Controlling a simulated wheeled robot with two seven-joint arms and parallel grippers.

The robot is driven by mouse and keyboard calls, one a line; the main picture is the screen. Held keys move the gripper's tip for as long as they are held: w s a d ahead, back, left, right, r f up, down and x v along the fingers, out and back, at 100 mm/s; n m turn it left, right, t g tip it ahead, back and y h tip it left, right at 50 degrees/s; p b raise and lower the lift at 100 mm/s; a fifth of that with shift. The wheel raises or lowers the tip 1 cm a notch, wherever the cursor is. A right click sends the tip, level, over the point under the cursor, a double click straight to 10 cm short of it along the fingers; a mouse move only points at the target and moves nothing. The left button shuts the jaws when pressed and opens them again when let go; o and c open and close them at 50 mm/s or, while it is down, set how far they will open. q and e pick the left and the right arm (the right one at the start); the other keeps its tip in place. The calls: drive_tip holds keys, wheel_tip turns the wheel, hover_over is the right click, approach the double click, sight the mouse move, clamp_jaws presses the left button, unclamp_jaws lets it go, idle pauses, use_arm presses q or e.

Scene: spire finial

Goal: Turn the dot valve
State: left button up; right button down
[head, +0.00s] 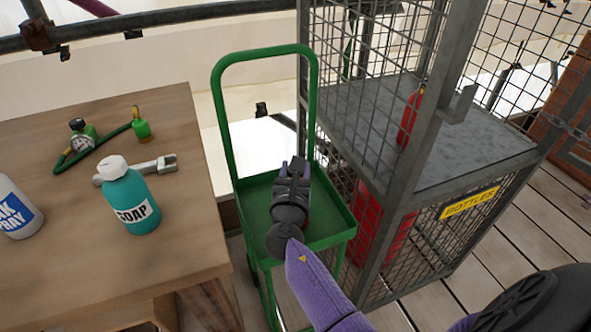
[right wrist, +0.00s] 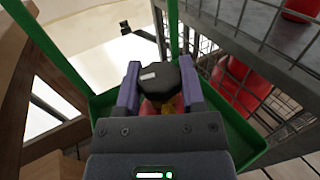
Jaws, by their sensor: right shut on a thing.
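My right gripper (head: 294,168) is over the green trolley's tray, seen from above in the head view. In the right wrist view its two purple fingers are shut on a black many-sided knob (right wrist: 160,76) with a small pale mark on top. Something reddish with a bit of yellow shows just under the knob, mostly hidden by the gripper. In the head view the gripper hides the knob and what is under it. I cannot make out a dot on the knob. My left gripper is in neither view.
The green trolley (head: 217,110) stands between a wooden table (head: 60,270) and a mesh cage (head: 470,160) with red cylinders (head: 380,225). On the table are a soap bottle (head: 130,200), a spray bottle (head: 15,210), a wrench (head: 160,165) and a gauge with hose (head: 82,140).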

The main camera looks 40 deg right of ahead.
drive_tip(key=shift+c, duration=1.6)
unclamp_jaws()
drive_tip(key=shift+o, duration=0.6)
use_arm(q)
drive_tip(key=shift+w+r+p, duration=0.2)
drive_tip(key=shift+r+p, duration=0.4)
drive_tip(key=shift+p, duration=0.05)
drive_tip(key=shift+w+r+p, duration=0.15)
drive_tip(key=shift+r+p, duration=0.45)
use_arm(e)
drive_tip(key=v, duration=1)
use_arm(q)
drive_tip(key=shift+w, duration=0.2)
